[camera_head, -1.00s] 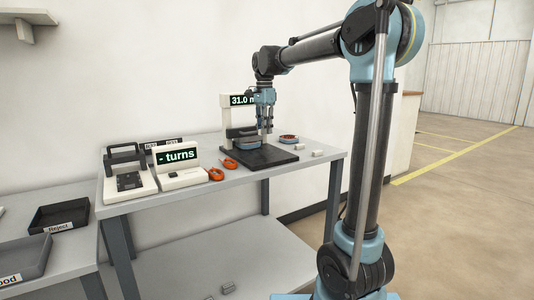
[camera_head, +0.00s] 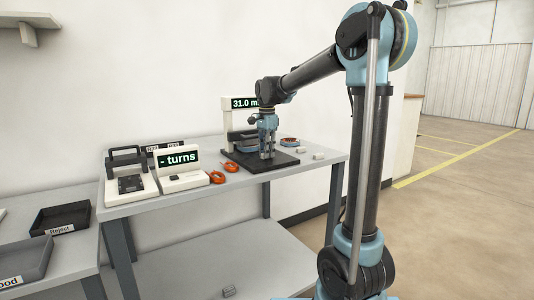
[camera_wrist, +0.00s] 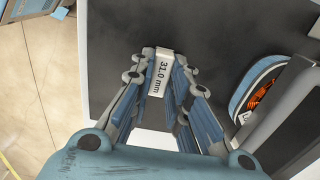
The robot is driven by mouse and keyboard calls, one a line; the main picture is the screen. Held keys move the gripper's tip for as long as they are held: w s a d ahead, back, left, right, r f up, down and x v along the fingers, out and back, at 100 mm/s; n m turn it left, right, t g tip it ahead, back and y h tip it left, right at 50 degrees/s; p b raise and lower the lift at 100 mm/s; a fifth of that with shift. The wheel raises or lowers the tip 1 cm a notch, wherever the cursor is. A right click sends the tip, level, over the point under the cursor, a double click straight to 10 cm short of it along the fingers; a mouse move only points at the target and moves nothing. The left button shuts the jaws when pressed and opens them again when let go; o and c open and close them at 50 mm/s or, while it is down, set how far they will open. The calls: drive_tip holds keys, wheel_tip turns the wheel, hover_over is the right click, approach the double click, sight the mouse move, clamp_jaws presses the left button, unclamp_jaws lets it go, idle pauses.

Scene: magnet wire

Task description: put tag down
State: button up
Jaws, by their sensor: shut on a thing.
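The tag is a small white block reading "31.0 mm" (camera_wrist: 160,72), seen between my fingertips in the wrist view. My gripper (camera_wrist: 160,80) is shut on it. In the head view my gripper (camera_head: 267,153) points down low over the black plate (camera_head: 235,155) on the table. The fingers hide the tag there, and I cannot tell whether it touches the plate. In the wrist view the dark plate (camera_wrist: 215,35) lies behind the tag.
A gauge reading "31.0 m…" (camera_head: 244,103) stands behind my gripper. A blue-rimmed coil (camera_wrist: 258,85) is beside my fingers. Another coil (camera_head: 290,141) sits at the plate's back right. Small pale blocks (camera_head: 318,156) lie right. Orange rings (camera_head: 230,165) and a "turns" display (camera_head: 178,158) stand left.

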drive_tip(key=o, duration=0.8)
drive_tip(key=shift+c, duration=0.2)
drive_tip(key=shift+r, duration=0.1)
wheel_tip(320, 180, up, 12)
drive_tip(key=s+d+f+n, duration=0.3)
drive_tip(key=s+d+f, duration=0.2)
drive_tip(key=s+d, duration=0.3)
drive_tip(key=s+d+f+n+t, duration=0.1)
drive_tip(key=s+d+f+n, duration=0.3)
drive_tip(key=s+d+f, duration=0.3)
drive_tip(key=s+d+f+n+t, duration=0.1)
drive_tip(key=s+d+f+n, duration=0.3)
drive_tip(key=s+f, duration=1.3)
drive_tip(key=d+f, duration=0.2)
drive_tip(key=d, duration=0.1)
drive_tip(key=shift+s+f, duration=0.2)
drive_tip(key=shift+s, duration=0.15)
